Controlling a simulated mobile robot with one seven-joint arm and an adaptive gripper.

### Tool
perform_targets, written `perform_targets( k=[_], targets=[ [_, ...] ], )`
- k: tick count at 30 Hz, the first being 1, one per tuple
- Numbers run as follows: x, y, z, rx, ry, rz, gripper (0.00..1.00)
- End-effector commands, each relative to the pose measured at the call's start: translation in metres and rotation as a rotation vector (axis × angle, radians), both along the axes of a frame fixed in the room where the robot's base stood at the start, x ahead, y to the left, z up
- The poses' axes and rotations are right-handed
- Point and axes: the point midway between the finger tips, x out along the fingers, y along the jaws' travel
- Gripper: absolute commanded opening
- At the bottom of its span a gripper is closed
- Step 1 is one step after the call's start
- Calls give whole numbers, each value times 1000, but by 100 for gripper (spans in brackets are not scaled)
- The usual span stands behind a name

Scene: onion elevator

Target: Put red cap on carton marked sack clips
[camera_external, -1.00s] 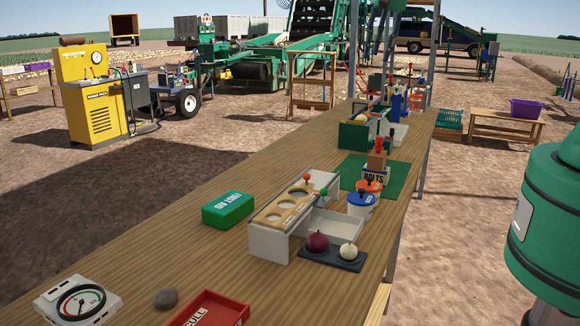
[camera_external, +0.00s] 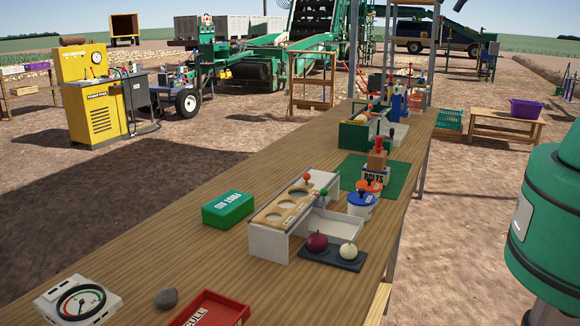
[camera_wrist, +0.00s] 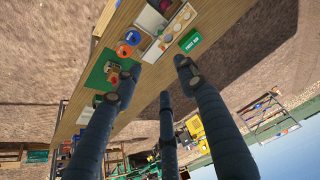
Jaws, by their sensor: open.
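A carton lettered BOLTS (camera_external: 375,177) stands on the green mat (camera_external: 347,172), with a brown block (camera_external: 377,160) on top. A small red piece (camera_external: 378,141) shows above that block; I cannot tell whether it is the red cap. No sack clips lettering is readable on any carton. In the wrist view my gripper (camera_wrist: 158,76) has its three dark fingers spread wide with nothing between them. It is above the bench, and the mat (camera_wrist: 96,76) shows behind the left finger.
A sizing stand (camera_external: 268,241), a green first aid box (camera_external: 228,209) and a red CULL tray (camera_external: 236,309) are nearer. Bare bench lies left of the mat.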

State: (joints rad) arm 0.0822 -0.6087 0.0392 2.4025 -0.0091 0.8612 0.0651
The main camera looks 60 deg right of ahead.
Motion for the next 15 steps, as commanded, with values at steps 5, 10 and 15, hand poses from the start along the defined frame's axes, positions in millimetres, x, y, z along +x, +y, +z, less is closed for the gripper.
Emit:
perform_targets(
  k=[5,10,15],
  targets=[
    [-36,21,1,-14,-29,88,41],
    [-53,30,0,-21,-42,130,41],
    [-57,31,-1,-23,-43,140,41]
  ],
)
